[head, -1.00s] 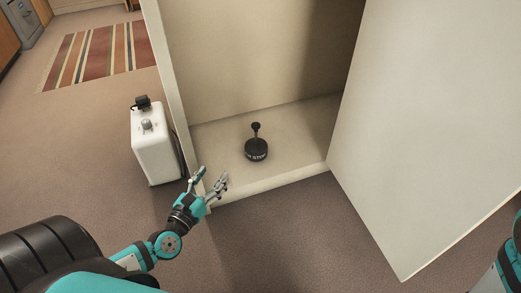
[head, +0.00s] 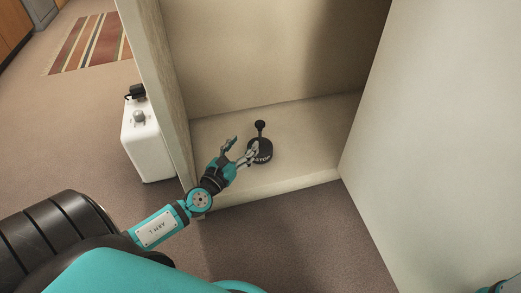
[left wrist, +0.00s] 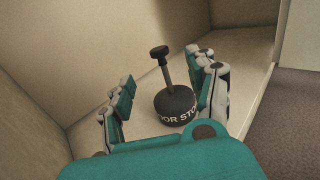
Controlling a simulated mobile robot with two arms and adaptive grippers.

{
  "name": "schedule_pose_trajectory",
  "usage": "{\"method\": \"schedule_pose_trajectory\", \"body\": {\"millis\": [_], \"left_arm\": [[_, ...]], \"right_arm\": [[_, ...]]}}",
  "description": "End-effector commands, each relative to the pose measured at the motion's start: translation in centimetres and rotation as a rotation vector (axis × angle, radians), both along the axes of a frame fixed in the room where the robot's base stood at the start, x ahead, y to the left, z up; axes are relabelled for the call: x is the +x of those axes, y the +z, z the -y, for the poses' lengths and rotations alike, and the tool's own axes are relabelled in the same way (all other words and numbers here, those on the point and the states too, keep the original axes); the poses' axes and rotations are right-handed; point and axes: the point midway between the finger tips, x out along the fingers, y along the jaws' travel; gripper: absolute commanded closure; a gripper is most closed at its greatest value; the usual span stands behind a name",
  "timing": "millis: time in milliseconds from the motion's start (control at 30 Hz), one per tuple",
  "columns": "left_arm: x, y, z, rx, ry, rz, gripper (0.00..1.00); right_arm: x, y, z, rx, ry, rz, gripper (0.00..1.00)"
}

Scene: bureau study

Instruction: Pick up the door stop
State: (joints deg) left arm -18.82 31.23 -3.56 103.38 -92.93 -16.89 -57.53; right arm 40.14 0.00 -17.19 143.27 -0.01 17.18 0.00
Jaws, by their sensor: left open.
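The door stop (head: 262,153) is a black round weight with white lettering and an upright knobbed handle. It stands upright on the floor of the open cabinet (head: 310,140). My left gripper (head: 241,147) is open and reaches into the cabinet from the left, close to the door stop, and its right finger covers part of the base in the head view. In the left wrist view the door stop (left wrist: 176,105) stands ahead, between the two spread fingers of the left gripper (left wrist: 164,97). At the right edge only a small part of my right arm shows.
The cabinet's left wall (head: 165,90) stands close beside my left arm. The open cabinet door (head: 440,130) fills the right side. A white box-shaped device (head: 146,140) stands on the carpet left of the cabinet. A striped rug (head: 90,45) lies farther back.

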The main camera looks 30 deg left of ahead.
Motion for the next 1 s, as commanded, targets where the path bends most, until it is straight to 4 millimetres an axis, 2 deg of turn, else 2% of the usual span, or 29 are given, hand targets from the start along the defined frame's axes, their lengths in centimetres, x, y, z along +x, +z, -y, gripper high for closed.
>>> {"method": "schedule_pose_trajectory", "body": {"millis": [33, 133, 433, 700, 1000], "left_arm": [[1.3, 0.1, -0.2, -0.002, 0.003, 0.005, 0.42], [3.0, 0.1, -0.2, -0.002, 0.002, 0.004, 0.42], [5.4, 0.1, -0.4, 0.000, 0.001, 0.001, 0.42], [9.2, 0.2, -0.8, 0.000, 0.001, 0.001, 0.42], [9.8, 0.2, -0.9, 0.000, 0.000, -0.001, 0.42]], "right_arm": [[0.0, -0.1, 0.0, 0.000, 0.000, 0.000, 0.00], [0.0, -0.2, 0.0, 0.000, 0.000, 0.000, 0.00], [0.0, -0.4, 0.0, -0.001, 0.000, 0.000, 0.00], [0.0, -0.8, 0.0, -0.001, 0.000, 0.000, 0.00], [0.0, -0.9, 0.0, -0.001, 0.000, 0.000, 0.00]]}}
